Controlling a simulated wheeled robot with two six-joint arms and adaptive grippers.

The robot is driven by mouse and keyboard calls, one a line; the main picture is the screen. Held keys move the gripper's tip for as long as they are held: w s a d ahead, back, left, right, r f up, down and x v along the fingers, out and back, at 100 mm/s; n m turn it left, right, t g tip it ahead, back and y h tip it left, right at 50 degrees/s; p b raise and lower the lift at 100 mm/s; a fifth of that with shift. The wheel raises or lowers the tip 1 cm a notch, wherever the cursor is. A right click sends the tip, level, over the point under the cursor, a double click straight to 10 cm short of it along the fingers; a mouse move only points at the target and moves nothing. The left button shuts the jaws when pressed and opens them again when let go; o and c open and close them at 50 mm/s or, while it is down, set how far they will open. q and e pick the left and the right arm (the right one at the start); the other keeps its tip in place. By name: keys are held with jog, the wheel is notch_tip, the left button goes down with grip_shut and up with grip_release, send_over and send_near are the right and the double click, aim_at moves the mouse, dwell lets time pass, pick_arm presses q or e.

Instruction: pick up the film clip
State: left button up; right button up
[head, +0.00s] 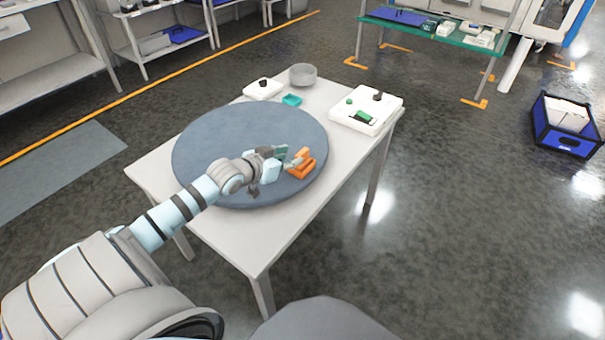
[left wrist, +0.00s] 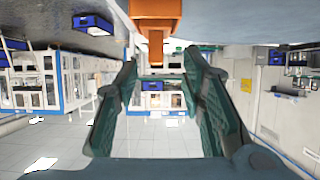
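The orange film clip (head: 302,166) rests on the right part of the round blue-grey disc (head: 225,135), which lies on a white table. My left gripper (head: 287,160) is just left of the clip, low over the disc. In the left wrist view, the left gripper (left wrist: 163,68) is open, its green-padded fingers spread apart. The orange clip (left wrist: 155,15) shows at the top there, its narrow end reaching down toward the gap between the fingertips. I cannot tell whether a finger touches it. My right gripper is not in view.
Behind the disc on the table (head: 262,255) are a grey bowl (head: 303,76), a small teal piece (head: 292,100), a white box with a black knob (head: 262,89) and a white control box (head: 366,108). A blue bin (head: 566,140) stands on the floor at right.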

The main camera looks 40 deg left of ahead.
aim_at(300, 154)
pick_arm(q)
jog(key=b+x, duration=0.1)
jog(key=x, duration=0.2)
jog(key=b+x, duration=0.2)
jog(key=x, duration=0.1)
jog(key=shift+w+d+r, duration=0.15)
jog(key=shift+d, duration=0.1)
jog(key=shift+w, duration=0.1)
jog(key=shift+r, duration=0.1)
grip_shut()
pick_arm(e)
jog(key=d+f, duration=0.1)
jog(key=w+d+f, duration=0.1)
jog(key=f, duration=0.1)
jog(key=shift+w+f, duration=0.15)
